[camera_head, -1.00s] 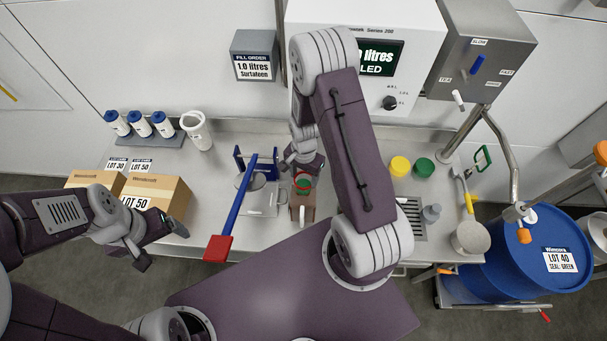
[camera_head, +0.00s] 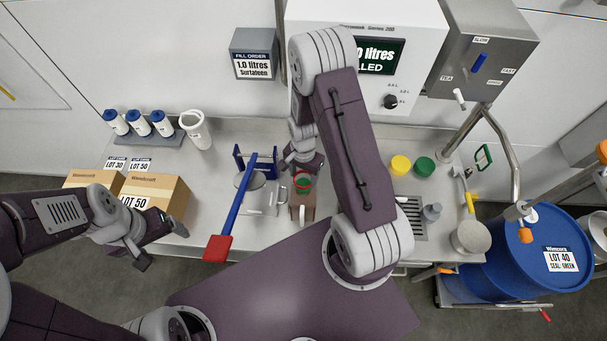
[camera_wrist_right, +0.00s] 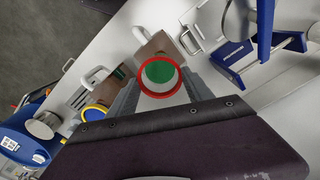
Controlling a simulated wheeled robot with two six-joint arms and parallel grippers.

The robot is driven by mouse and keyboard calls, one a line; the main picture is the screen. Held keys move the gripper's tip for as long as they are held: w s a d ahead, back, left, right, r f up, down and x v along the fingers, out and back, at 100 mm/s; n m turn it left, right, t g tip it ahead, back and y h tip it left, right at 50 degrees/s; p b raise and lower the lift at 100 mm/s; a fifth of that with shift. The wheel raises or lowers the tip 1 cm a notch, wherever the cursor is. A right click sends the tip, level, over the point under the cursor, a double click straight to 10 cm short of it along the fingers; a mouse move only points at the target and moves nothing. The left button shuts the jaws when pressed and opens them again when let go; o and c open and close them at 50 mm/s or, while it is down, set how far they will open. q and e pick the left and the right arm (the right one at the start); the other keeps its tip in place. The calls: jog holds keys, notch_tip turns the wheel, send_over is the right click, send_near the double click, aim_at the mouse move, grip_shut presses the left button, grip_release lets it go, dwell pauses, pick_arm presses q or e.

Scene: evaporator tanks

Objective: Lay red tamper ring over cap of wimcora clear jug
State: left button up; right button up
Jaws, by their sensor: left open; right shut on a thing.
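My right gripper (camera_wrist_right: 160,92) is shut on the red tamper ring (camera_wrist_right: 141,84). In the right wrist view the ring sits between the fingers, with a green cap (camera_wrist_right: 160,72) and a white area showing through it. In the head view the ring is at the green cap (camera_head: 302,183) of a jug with a brown front (camera_head: 298,212) and a white handle. I cannot tell whether the ring touches the cap. The jug's name is not readable. My left gripper (camera_head: 162,245) is open and empty, beside the cardboard boxes.
A clear vessel (camera_head: 262,200) and a blue lever with a red end (camera_head: 218,248) stand left of the jug. Boxes (camera_head: 157,192) and blue-white bottles (camera_head: 139,122) are at the left.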

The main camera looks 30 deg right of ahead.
aim_at(304, 185)
jog(key=shift+f+b, duration=1.25)
jog(key=shift+f, duration=0.5)
jog(key=o, duration=1.4)
jog(key=shift+r, duration=0.1)
jog(key=shift+c, duration=0.2)
jog(key=shift+r, duration=0.1)
notch_tip(304, 185, up, 7)
jog(key=p, duration=0.6)
